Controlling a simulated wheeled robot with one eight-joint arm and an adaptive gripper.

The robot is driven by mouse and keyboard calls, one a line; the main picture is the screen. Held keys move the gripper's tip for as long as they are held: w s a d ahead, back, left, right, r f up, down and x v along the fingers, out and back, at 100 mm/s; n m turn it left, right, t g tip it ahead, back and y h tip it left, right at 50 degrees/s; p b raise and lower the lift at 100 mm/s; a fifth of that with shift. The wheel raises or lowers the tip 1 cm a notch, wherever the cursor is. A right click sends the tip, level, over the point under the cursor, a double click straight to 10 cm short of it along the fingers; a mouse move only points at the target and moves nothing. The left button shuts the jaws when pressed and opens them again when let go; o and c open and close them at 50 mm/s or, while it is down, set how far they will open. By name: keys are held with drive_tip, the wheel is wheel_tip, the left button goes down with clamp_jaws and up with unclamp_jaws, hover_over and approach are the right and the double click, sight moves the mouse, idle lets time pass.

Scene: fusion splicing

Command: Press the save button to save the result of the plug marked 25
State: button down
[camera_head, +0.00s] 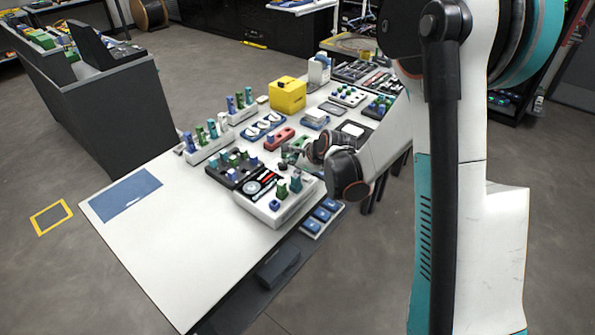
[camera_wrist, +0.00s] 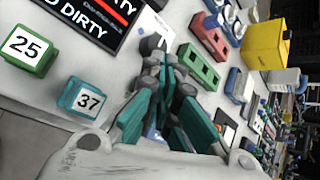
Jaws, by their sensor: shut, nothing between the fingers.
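In the wrist view, the plug marked 25 (camera_wrist: 30,50) is a green block with a white number face at the left. A teal plug marked 37 (camera_wrist: 87,99) stands beside it, nearer my gripper (camera_wrist: 160,68). My gripper has teal-padded fingers, is shut and empty, and is to the right of both plugs. A black-and-white panel with the word DIRTY (camera_wrist: 95,18) lies behind the plugs. In the head view, the white console (camera_head: 258,207) carries this panel and small plugs, and my gripper (camera_head: 298,160) is just beyond it. I cannot make out a save button in either view.
A red block with holes (camera_wrist: 208,38) and a yellow box (camera_head: 287,95) stand farther along the crowded table. A black tray of plugs (camera_head: 226,172) sits left of the console. The table's near end (camera_head: 175,235) is mostly clear, with a blue mat (camera_head: 125,194).

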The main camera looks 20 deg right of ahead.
drive_tip(key=shift+f+b, duration=0.45)
drive_tip(key=shift+b, duration=0.05)
drive_tip(key=shift+f+b, duration=0.4)
drive_tip(key=shift+f, duration=0.05)
idle(0.6)
drive_tip(key=shift+r, duration=0.15)
idle(0.3)
drive_tip(key=shift+r+p, duration=0.55)
drive_tip(key=shift+r, duration=0.2)
drive_tip(key=shift+r+p, duration=1.6)
drive_tip(key=shift+r, duration=0.9)
